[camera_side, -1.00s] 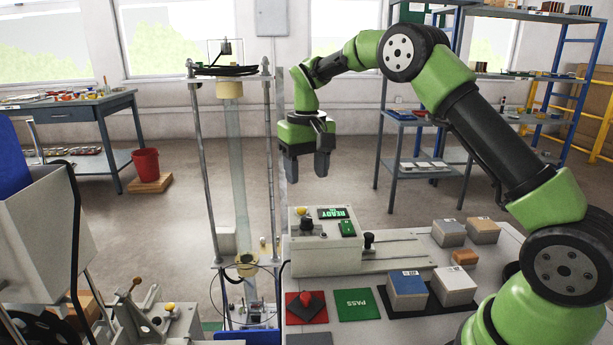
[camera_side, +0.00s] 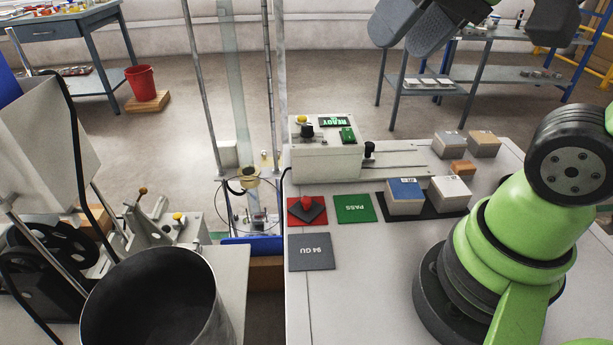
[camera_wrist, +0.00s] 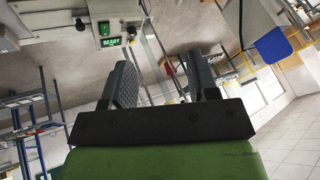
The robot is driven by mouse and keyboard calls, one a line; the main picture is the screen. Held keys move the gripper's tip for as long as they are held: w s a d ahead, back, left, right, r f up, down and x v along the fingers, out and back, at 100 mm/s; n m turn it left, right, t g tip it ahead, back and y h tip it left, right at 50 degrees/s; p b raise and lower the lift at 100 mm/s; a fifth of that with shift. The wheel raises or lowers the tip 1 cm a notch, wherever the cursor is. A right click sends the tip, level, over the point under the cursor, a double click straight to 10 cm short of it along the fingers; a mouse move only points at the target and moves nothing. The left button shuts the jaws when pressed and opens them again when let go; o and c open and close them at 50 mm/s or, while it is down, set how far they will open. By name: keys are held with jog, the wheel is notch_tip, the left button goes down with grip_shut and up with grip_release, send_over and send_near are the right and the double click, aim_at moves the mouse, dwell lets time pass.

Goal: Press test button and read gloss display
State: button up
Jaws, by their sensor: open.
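The wrist view also shows the display (camera_wrist: 111,42) reading READY, and a green button (camera_wrist: 104,28). My gripper (camera_side: 485,28) is open and empty at the top right of the side view, apart from the tester. Its two dark fingers (camera_wrist: 162,65) stand apart in the wrist view.
Right of the tester are several tile blocks, including a blue-topped one (camera_side: 405,196). In front lie a red pad (camera_side: 293,213) with a dark tile, a green PASS pad (camera_side: 353,209) and a grey pad (camera_side: 312,252) marked 94 GU. A dark cylinder (camera_side: 150,300) stands at lower left.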

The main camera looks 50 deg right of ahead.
jog(key=s, duration=0.1)
jog(key=s+f, duration=0.1)
jog(key=s+t, duration=0.1)
jog(key=shift+s+a+f, duration=0.25)
jog(key=shift+a+f, duration=0.05)
jog(key=shift+a, duration=0.05)
